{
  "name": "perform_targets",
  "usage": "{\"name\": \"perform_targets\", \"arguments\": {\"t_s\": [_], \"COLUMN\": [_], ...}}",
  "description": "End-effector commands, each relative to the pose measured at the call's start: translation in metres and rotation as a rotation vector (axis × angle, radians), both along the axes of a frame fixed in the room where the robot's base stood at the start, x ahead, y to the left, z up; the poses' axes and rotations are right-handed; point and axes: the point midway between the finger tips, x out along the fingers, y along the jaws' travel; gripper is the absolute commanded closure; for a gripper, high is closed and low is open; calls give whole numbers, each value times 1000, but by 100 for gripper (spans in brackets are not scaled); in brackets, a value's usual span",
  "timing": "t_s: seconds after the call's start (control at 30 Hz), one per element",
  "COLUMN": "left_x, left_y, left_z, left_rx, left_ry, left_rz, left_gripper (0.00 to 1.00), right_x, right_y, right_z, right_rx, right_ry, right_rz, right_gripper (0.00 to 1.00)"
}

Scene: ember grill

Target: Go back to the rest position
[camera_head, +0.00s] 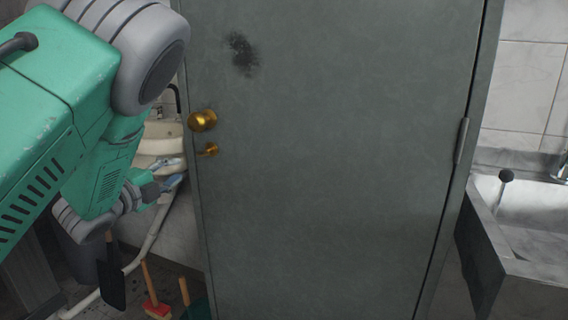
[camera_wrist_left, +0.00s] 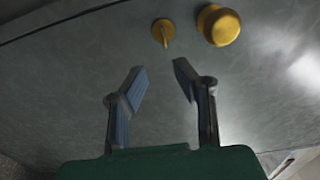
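My left gripper (camera_head: 172,172) is at the left of the head view, at the end of my green and grey left arm. It is close to the left edge of a grey door (camera_head: 330,170). In the left wrist view its two blue-padded fingers (camera_wrist_left: 160,82) are spread apart with nothing between them. A brass knob (camera_head: 203,120) and a small brass latch (camera_head: 208,149) sit on the door. In the left wrist view the knob (camera_wrist_left: 218,25) and latch (camera_wrist_left: 164,32) lie beyond the fingertips, not gripped. My right gripper is in neither view.
A steel sink (camera_head: 520,235) stands right of the door. Left of the door are a white basin (camera_head: 165,140), a white pipe (camera_head: 150,240), a red brush (camera_head: 156,308) and a dark shovel-like tool (camera_head: 111,280). The door fills the middle.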

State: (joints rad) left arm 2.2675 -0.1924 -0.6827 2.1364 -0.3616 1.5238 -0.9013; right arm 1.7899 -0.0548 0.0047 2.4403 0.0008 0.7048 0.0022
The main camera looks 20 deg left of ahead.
Motion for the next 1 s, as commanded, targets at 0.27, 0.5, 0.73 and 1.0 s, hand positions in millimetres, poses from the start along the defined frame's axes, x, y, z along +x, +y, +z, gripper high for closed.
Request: {"name": "perform_targets", "arguments": {"t_s": [0.27, 0.5, 0.73, 1.0], "left_x": [-15, -101, -233, -352], "left_y": [-6, -39, -95, -147], "left_z": [-73, -228, -326, -357], "left_rx": [-199, -639, -969, -1139], "left_ry": [177, 588, 953, 1204], "left_rz": [92, 391, 776, 1147], "left_gripper": [75, 75, 75, 75], "right_x": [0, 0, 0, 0], "right_y": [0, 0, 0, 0], "right_z": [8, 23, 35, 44], "right_rx": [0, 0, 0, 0], "right_ry": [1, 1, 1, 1], "right_rz": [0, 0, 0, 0], "right_gripper": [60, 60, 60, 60]}}
